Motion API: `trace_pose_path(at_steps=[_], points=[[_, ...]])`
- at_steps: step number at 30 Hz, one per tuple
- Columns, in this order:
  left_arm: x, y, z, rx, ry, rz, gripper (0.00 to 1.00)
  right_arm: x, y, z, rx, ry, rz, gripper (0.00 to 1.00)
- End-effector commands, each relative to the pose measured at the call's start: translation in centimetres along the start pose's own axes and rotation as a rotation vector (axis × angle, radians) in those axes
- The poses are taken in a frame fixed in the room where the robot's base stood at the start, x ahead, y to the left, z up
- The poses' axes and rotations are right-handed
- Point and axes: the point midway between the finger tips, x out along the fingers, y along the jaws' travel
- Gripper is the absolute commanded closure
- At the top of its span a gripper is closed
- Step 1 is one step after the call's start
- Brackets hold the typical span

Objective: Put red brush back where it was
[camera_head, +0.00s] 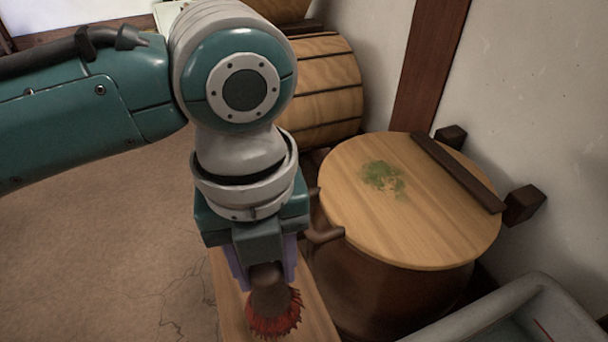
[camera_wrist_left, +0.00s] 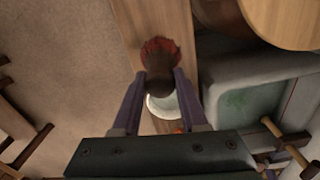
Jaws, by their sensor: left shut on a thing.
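The red brush (camera_head: 272,312) has a brown handle and red bristles that point down. My left gripper (camera_head: 265,272) is shut on its handle, above a narrow wooden board (camera_head: 318,322). In the left wrist view, the brush (camera_wrist_left: 160,50) sits between the two purple fingers of the gripper (camera_wrist_left: 159,84), over the board (camera_wrist_left: 140,15). I cannot tell whether the bristles touch the board. My right gripper is in neither view.
A large pot with a round wooden lid (camera_head: 430,220), marked by a green stain, stands right of the gripper. A barrel (camera_head: 325,90) lies behind. A grey tub (camera_head: 530,310) is at lower right. A white round thing (camera_wrist_left: 165,104) shows under the brush. Open floor (camera_head: 100,260) lies left.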

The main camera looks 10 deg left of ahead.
Motion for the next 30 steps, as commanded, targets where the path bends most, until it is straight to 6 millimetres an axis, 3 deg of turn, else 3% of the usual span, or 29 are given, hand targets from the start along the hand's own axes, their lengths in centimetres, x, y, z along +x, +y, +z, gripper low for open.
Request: trace_pose_path(at_steps=[12,24,25,30], points=[[5.0,0.0,0.0,-0.001,0.0,0.0,1.0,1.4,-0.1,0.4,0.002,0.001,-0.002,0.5],[5.5,0.0,0.0,-0.001,-0.001,0.0,1.0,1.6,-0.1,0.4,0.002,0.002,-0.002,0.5],[5.5,0.0,0.0,-0.001,-0.001,0.0,0.56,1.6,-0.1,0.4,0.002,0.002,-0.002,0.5],[5.5,0.0,0.0,-0.001,-0.001,0.0,0.37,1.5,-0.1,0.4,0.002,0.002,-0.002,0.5]])
